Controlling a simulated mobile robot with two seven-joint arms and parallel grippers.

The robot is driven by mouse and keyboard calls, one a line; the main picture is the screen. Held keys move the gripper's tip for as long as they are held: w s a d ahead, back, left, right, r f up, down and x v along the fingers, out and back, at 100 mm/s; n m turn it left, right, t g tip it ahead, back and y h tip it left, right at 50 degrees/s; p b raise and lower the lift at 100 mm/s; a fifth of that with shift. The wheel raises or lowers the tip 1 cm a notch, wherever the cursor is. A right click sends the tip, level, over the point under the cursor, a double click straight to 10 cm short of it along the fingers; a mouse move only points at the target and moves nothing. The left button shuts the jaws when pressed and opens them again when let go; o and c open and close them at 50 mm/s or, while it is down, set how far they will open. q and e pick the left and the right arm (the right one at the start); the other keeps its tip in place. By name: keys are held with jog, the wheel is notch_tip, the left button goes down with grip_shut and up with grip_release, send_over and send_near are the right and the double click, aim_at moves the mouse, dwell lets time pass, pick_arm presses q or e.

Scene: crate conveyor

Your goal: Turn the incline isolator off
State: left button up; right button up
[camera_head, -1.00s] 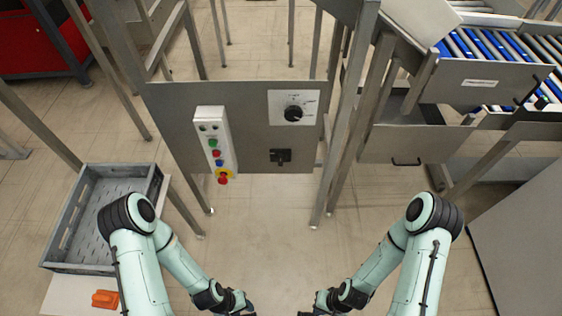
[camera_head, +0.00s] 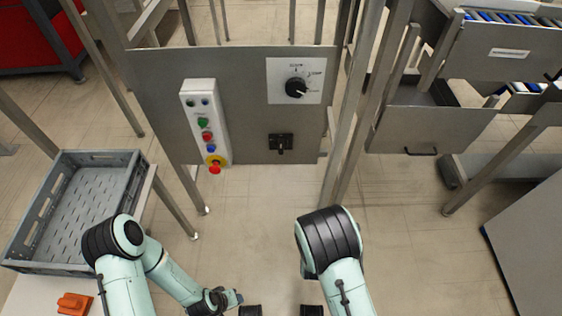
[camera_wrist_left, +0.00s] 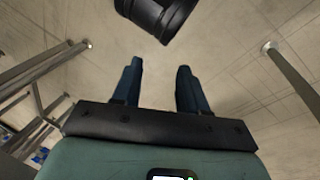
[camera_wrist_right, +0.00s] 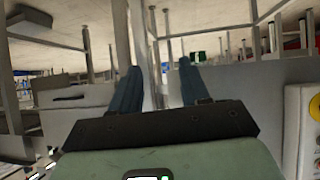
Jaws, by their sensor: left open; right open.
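A grey metal panel (camera_head: 240,110) stands ahead in the head view. Low on it is a small black switch (camera_head: 281,143) with a handle that looks upright. Above it, a black rotary knob (camera_head: 296,88) sits on a white plate with small markings. I cannot read which is the incline isolator. My left gripper (camera_wrist_left: 158,75) is open and empty over the floor; its hand shows low in the head view. My right gripper (camera_wrist_right: 157,75) is open and empty, its fingers apart in its wrist view. Neither gripper touches a switch.
A white button box (camera_head: 206,122) with several coloured buttons and a red stop button on yellow is left of the switches. A grey crate (camera_head: 135,160) is on the left, near an orange object (camera_head: 74,304). Metal legs (camera_head: 365,110) stand right of the panel. Floor below is clear.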

jog(key=w+a+r+t+b, duration=0.3)
jog(key=w+a+r+t, duration=0.1)
jog(key=w+a+r, duration=0.25)
pick_arm(q)
jog(key=w+a+f+t+b, duration=0.1)
jog(key=w+a+f+b, duration=0.1)
jog(key=w+f, duration=0.35)
pick_arm(e)
jog(key=t+y, duration=0.1)
jog(key=t, duration=0.2)
send_near(281, 148)
jog(key=shift+n, duration=0.4)
jog(key=w+b, duration=0.2)
jog(key=w, duration=0.5)
jog(key=shift+w+d+b, duration=0.1)
jog(key=shift+w+b, duration=0.15)
jog(key=shift+b, duration=0.1)
pick_arm(q)
jog(key=s+f+g, duration=0.2)
jog(key=s+f, duration=0.4)
jog(key=s, duration=0.1)
jog(key=shift+s+a+f+n+y, duration=0.3)
jog(key=shift+s+a, duration=0.05)
jog(key=shift+a, duration=0.1)
pick_arm(e)
jog(key=shift+w, duration=0.55)
grip_shut()
